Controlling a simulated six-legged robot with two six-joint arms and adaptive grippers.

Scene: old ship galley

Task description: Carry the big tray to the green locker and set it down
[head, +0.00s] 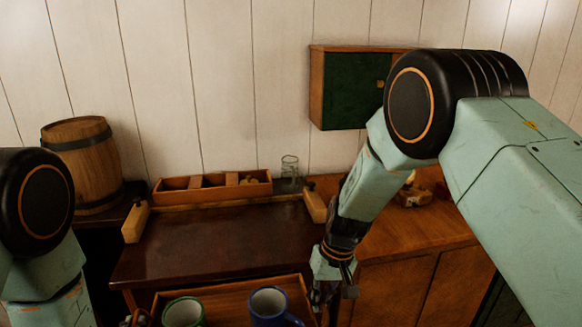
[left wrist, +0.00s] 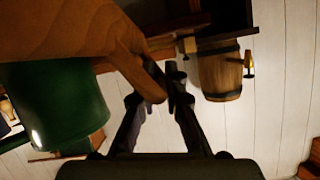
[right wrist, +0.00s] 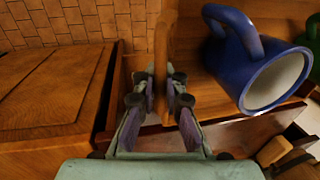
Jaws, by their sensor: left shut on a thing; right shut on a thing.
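The big wooden tray (head: 228,292) shows at the bottom of the head view, cut off by the frame. It carries a green mug (head: 184,312) and a blue mug (head: 269,304), both upright. My right gripper (right wrist: 160,85) is shut on the tray's right edge, with the blue mug (right wrist: 250,65) close by. My left gripper (left wrist: 172,80) is shut on the tray's left handle; the green mug (left wrist: 55,105) is beside it. A dark green slatted front (head: 492,305), possibly the green locker, shows at the lower right, partly behind my right arm.
A dark table (head: 215,240) lies beyond the tray, its middle clear, with a divided wooden box (head: 213,188) and glass jar (head: 290,172) behind. A barrel (head: 82,165) stands left. A wooden counter (head: 425,235) is right. A green-doored cabinet (head: 352,90) hangs on the wall.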

